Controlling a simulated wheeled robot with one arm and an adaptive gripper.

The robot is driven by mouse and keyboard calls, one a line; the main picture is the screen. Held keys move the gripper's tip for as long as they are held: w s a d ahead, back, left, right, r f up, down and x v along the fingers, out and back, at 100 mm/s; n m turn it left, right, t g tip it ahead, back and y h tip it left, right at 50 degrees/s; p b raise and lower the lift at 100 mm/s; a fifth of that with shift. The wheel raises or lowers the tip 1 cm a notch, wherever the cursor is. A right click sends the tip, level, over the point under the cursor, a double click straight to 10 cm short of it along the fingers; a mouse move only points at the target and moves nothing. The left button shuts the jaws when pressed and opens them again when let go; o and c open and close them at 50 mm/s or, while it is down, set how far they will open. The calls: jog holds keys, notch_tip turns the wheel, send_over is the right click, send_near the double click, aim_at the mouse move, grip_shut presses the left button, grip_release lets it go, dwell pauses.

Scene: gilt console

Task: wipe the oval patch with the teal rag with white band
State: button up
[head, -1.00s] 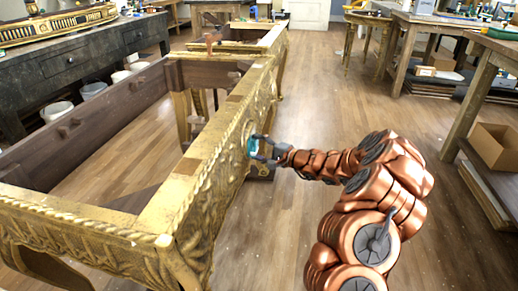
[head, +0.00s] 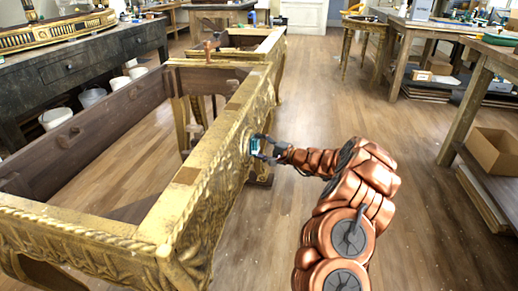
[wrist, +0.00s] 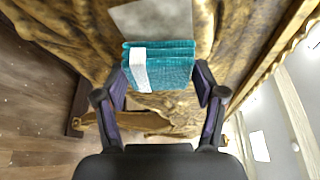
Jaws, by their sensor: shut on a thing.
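My gripper (head: 262,148) is shut on the teal rag (head: 255,145) at the carved gilt side of the console (head: 205,172). In the wrist view the folded rag (wrist: 172,68), with its white band on the left, sits between the two fingers (wrist: 160,80). A smooth pale grey patch (wrist: 165,20) shows just beyond the rag on the gilt carving. The top of the picture cuts it off and the rag may cover part of it, so its full outline is hidden. I cannot tell whether the rag is touching the surface.
The console is an open frame without a top, and a hammer-like tool (head: 208,45) stands on its far rail. A dark workbench (head: 70,75) is at the left. A cardboard box (head: 492,150) sits on a low shelf at the right. The wooden floor between is clear.

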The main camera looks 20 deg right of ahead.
jog(key=shift+w+d, duration=0.35)
jog(key=shift+w, duration=0.25)
jog(key=shift+w+d, duration=0.35)
jog(key=shift+w, duration=0.25)
jog(key=shift+b, duration=0.3)
